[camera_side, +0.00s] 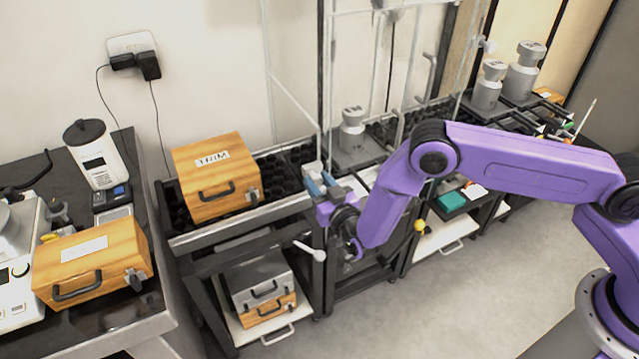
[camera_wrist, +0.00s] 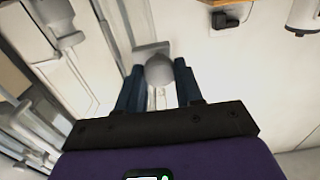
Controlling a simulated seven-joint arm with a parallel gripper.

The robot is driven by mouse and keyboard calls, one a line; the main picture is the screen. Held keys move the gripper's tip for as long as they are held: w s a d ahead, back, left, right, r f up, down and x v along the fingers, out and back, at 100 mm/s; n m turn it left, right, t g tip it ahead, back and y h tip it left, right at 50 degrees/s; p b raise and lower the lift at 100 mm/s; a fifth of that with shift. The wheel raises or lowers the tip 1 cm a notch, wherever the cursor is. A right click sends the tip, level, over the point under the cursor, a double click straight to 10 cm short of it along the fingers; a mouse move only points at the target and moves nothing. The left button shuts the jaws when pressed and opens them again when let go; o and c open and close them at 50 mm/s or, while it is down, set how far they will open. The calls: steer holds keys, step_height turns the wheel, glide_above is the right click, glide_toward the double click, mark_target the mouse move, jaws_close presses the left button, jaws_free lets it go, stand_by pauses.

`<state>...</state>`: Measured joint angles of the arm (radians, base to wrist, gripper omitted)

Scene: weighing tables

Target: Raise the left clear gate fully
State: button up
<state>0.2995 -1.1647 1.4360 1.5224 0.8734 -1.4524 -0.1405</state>
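The left clear gate (camera_side: 291,92) appears as a see-through panel in a thin pale frame above the left end of the rack. Its pane is hard to make out against the wall. My gripper (camera_side: 318,180) is low by the gate's lower right corner, with its blue fingers at a small grey handle (camera_side: 312,168). In the wrist view, a rounded grey knob (camera_wrist: 160,71) fills the gap between the fingers of my gripper (camera_wrist: 160,82). The fingers look closed against its sides. A squarish grey piece shows behind the knob. My gripper hides part of the handle in the side view.
A wooden box marked TRIM (camera_side: 215,176) sits on the rack left of my gripper. A grey weight (camera_side: 352,130) stands behind it to the right. More weights (camera_side: 487,87) stand farther right. A white-knobbed lever (camera_side: 318,254) sticks out below my gripper.

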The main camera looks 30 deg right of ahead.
jaws_close()
step_height(320, 180, up, 26)
steer(key=shift+f, duration=0.2)
stand_by(0.3)
steer(key=o, duration=1)
jaws_free()
steer(key=shift+r, duration=0.1)
steer(key=s, duration=1.7)
steer(key=shift+s, duration=0.2)
steer(key=shift+f, duration=0.2)
